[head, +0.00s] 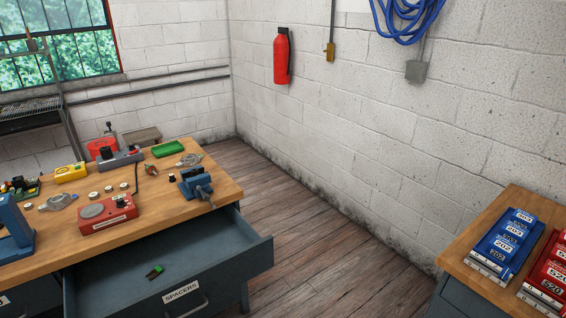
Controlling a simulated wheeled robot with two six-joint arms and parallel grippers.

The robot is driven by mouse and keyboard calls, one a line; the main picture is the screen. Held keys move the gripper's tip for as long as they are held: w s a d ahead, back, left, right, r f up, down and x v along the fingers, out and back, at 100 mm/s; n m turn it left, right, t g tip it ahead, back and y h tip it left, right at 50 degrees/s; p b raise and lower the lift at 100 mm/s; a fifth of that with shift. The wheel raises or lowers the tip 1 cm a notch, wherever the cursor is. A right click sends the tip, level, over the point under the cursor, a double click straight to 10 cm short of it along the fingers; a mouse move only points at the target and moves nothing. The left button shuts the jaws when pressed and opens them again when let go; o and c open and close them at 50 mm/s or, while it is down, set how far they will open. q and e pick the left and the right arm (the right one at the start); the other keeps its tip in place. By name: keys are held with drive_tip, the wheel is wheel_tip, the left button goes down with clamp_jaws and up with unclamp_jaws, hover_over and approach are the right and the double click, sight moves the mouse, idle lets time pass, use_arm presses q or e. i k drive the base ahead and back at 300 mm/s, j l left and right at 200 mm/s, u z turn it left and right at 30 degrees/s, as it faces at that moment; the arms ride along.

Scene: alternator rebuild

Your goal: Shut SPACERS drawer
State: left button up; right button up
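The SPACERS drawer (215,261) is a blue-grey drawer pulled open from under the wooden workbench, at the lower left of the head view. Its front carries a white SPACERS label (182,291) and a grey bar handle (187,309). A small green and black item (155,271) lies on the drawer floor, and the rest of the floor that shows is bare. Neither of my grippers shows in the head view.
The wooden workbench (60,242) holds a red device (107,212), a blue vise (195,183), a green tray (168,149) and several small parts. A second bench (463,252) at right holds blue and red labelled boxes. Open plank floor (320,250) lies between them.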

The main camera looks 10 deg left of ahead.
sight(202, 258)
drive_tip(key=u, duration=1.2)
